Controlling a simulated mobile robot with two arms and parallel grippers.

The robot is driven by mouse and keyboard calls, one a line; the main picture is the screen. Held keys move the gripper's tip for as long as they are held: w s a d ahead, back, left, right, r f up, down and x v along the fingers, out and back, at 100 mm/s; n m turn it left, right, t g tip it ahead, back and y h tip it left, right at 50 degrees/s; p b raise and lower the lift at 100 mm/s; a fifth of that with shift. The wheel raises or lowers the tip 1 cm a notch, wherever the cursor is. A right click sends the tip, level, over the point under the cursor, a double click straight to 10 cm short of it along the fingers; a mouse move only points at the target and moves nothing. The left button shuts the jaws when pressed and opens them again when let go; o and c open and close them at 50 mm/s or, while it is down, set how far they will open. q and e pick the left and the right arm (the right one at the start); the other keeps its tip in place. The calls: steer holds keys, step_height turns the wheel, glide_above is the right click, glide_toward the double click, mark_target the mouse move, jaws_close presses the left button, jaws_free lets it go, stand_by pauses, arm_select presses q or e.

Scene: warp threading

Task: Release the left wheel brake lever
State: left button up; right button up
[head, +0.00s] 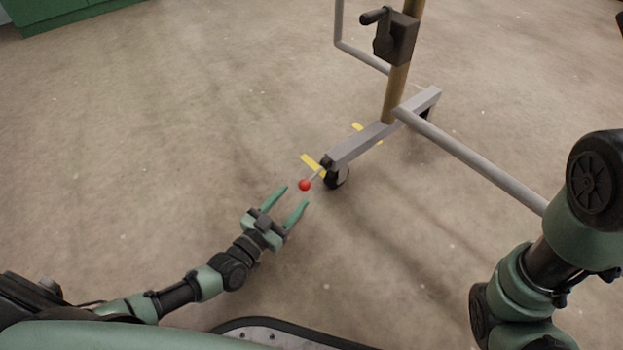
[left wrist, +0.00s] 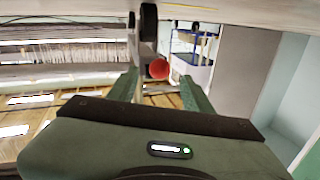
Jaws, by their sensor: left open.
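The brake lever shows as a red ball knob (head: 304,185) on a short rod at the near end of the grey foot bar (head: 372,143), above a black wheel (head: 337,180). My left gripper (head: 294,196) is open, its two green fingers pointing at the red knob. In the head view the knob sits just beyond the fingertips. In the left wrist view the red knob (left wrist: 158,69) appears between the fingers, with no contact visible. My right arm (head: 530,270) is at the right; its gripper is out of view.
A wooden post (head: 398,85) with a black crank box (head: 394,40) rises from the foot bar. A grey crossbar (head: 470,160) runs right toward my right arm. Yellow floor marks (head: 314,163) lie by the wheel. The floor to the left is clear.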

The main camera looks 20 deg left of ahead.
mark_target(301, 189)
arm_select(q)
steer(key=b+x, duration=0.3)
steer(key=x, duration=0.2)
steer(key=shift+w+d+f, duration=0.1)
steer(key=shift+w+d+b, duration=0.2)
steer(key=shift+w+b, duration=0.1)
steer(key=shift+w, duration=0.3)
jaws_close()
stand_by(0.8)
